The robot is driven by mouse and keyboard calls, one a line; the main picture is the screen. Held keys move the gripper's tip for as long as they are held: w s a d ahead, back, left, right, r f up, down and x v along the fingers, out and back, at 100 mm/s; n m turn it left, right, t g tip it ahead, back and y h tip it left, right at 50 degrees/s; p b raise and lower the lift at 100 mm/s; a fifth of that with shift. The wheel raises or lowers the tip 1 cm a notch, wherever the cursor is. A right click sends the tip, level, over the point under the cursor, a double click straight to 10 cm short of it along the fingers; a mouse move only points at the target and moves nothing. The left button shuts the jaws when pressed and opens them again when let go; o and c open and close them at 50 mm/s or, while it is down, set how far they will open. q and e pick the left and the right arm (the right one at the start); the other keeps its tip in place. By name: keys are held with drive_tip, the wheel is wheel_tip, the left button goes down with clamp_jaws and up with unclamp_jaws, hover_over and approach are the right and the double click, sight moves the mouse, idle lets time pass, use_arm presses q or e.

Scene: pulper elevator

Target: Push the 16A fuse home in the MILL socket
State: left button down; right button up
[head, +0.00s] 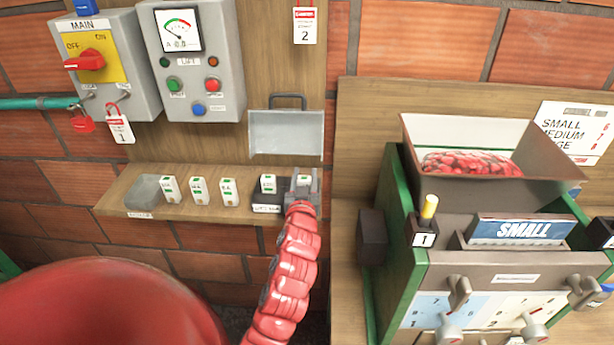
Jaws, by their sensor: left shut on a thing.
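My left gripper (306,182) is at the right end of the wooden shelf, over the right side of a dark fuse block (266,207). It is shut on a white fuse with a green mark (303,178), mostly hidden by the gripper. Its rating cannot be read, and I cannot tell how deep it sits. The right socket and any MILL label are hidden behind my gripper and arm. Another white fuse (268,184) stands upright in the block's left part, above a label that seems to read LIFT. My right gripper is not in view.
Several loose fuses (198,190) stand in a row on the shelf (135,202), beside a grey tray (146,190). The LIFT panel (200,60) and MAIN switch (98,65) hang above. The hopper machine (480,215) stands right.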

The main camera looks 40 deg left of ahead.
use_arm(q)
drive_tip(key=shift+c, duration=1.8)
unclamp_jaws()
drive_tip(key=shift+s+d, duration=0.35)
drive_tip(key=shift+s, duration=0.15)
drive_tip(key=b+v, duration=0.1)
drive_tip(key=v, duration=0.6)
drive_tip(key=shift+s+d+b, duration=0.1)
drive_tip(key=shift+b, duration=0.3)
drive_tip(key=p+v, duration=0.7)
drive_tip(key=v, duration=0.2)
drive_tip(key=shift+p, duration=0.4)
